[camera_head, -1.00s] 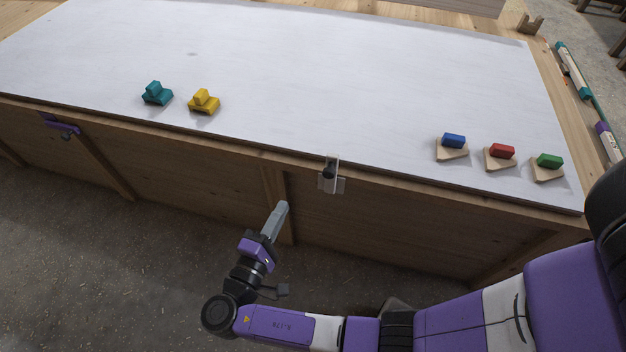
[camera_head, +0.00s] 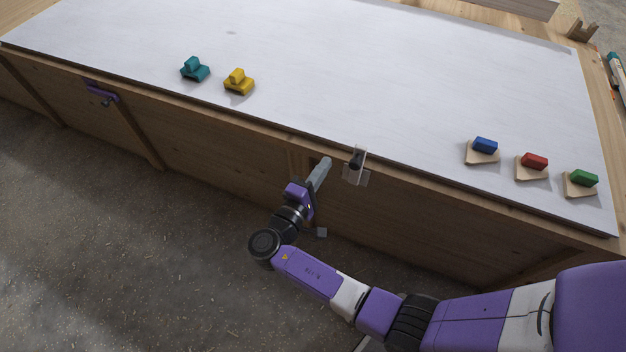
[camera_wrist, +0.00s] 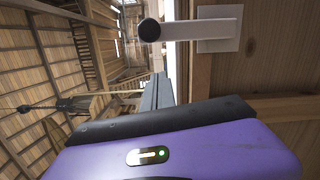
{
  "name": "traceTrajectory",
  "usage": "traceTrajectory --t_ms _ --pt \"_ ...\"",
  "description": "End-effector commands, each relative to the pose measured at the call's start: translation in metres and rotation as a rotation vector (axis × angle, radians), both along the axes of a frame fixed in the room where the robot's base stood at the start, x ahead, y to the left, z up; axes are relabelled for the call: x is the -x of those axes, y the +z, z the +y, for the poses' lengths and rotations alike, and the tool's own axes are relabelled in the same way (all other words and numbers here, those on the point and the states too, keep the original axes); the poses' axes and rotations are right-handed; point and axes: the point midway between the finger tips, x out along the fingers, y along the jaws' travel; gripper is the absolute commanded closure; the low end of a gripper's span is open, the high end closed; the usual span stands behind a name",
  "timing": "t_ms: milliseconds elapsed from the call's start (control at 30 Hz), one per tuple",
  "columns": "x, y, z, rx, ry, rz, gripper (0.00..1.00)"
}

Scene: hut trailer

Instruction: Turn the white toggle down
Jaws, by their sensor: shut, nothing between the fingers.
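The white toggle (camera_head: 362,156) is mounted on the front face of the bench, just under the tabletop edge. Its arm points up from a white plate and carries a black knob. In the wrist view, the white toggle (camera_wrist: 200,30) is at the top, with the black knob (camera_wrist: 149,30) at the left end of its arm. My gripper (camera_head: 324,165) is shut and empty, just left of the toggle in the head view. In the wrist view, the grey fingers of my gripper (camera_wrist: 158,90) lie below the toggle. A small gap seems to separate them; contact cannot be confirmed.
A purple fixture (camera_head: 100,92) with a dark knob is on the bench front at far left. Teal (camera_head: 195,69) and yellow (camera_head: 239,82) blocks stand on the white tabletop (camera_head: 350,80). Blue, red and green blocks sit on wooden wedges at right. Floor before the bench is open.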

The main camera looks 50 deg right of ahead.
Motion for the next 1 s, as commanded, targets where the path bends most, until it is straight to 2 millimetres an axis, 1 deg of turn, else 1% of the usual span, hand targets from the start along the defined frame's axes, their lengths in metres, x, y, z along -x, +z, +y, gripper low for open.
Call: traceTrajectory --t_ms 100,200,333,767,1000 --pt "0.017 0.005 -0.009 0.001 0.001 0.001 1.0" --pt "0.026 0.006 -0.014 0.001 0.001 0.001 1.0" --pt "0.033 0.007 -0.017 0.0 0.001 0.0 1.0" --pt "0.035 0.006 -0.018 0.0 0.0 -0.002 1.0" --pt "0.029 0.005 -0.02 -0.018 -0.001 -0.05 1.0"
